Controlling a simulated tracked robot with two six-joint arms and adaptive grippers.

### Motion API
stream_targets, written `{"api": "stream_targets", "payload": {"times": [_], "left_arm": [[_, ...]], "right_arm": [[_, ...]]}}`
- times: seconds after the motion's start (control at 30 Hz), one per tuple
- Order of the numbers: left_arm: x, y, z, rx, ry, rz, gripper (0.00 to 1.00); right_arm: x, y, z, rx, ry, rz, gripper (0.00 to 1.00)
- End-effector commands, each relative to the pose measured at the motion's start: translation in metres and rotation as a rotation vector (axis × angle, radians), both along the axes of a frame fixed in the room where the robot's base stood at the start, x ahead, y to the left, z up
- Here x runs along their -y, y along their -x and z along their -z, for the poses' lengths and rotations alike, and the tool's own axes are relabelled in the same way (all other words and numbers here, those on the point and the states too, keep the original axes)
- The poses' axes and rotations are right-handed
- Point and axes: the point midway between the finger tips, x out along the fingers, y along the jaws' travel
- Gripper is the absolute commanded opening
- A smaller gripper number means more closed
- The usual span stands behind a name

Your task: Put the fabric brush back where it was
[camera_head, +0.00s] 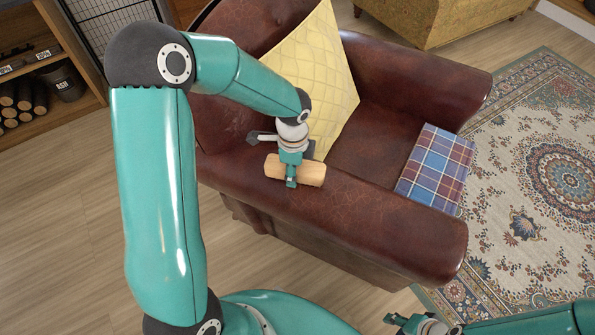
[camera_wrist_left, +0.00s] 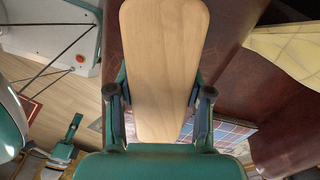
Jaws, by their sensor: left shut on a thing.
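The fabric brush (camera_head: 312,173) has a pale wooden body and is over the near armrest of the brown leather armchair (camera_head: 385,225). My left gripper (camera_head: 291,172) is shut across the brush near its middle, and part of the wood is hidden behind the fingers. In the left wrist view the flat wooden back of the brush (camera_wrist_left: 163,60) sits between the two fingers (camera_wrist_left: 160,108). I cannot tell whether the brush touches the leather. My right gripper (camera_head: 418,325) is partly in view at the bottom edge, away from the chair; its jaw state is unclear.
A yellow quilted cushion (camera_head: 315,85) leans in the chair just behind my left gripper. A folded plaid cloth (camera_head: 436,168) lies over the chair's front side. A patterned rug (camera_head: 540,190) is at right. A wooden shelf (camera_head: 60,110) stands at far left, with bare floor between.

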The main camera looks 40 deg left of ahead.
Motion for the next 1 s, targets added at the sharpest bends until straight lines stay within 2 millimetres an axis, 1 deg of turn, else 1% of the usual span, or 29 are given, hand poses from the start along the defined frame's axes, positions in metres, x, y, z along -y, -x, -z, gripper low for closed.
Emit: {"api": "stream_targets", "payload": {"times": [0.13,0.17,0.2,0.3,0.57,0.7,0.77,0.87,1.0], "left_arm": [[0.0,0.0,0.001,0.0,0.0,0.0,0.18],[0.0,0.0,0.001,0.0,0.0,0.0,0.53],[0.0,0.0,0.001,0.0,0.0,0.001,0.6],[0.0,0.0,0.001,0.0,0.0,0.001,0.75],[0.001,0.0,0.0,0.0,0.0,0.001,0.75],[0.001,-0.001,-0.005,0.002,-0.001,0.001,0.75],[0.001,-0.001,-0.01,0.001,-0.002,0.001,0.75],[0.001,-0.001,-0.025,0.004,-0.001,0.001,0.75],[0.001,-0.001,-0.053,0.006,-0.001,0.0,0.75]], "right_arm": [[0.0,0.0,0.001,0.0,0.0,0.0,0.4],[0.0,0.0,0.001,0.0,0.0,0.0,0.4],[0.0,0.0,0.001,0.0,0.0,0.0,0.4],[0.0,0.0,0.001,0.0,0.0,0.0,0.4],[0.0,0.0,0.001,0.0,0.0,0.0,0.4],[0.0,0.0,-0.001,0.0,0.0,0.0,0.4],[0.0,0.0,-0.003,0.0,0.0,0.0,0.4],[0.0,0.0,-0.006,0.0,0.0,0.0,0.4],[0.0,0.0,-0.011,0.0,0.0,0.0,0.4]]}}
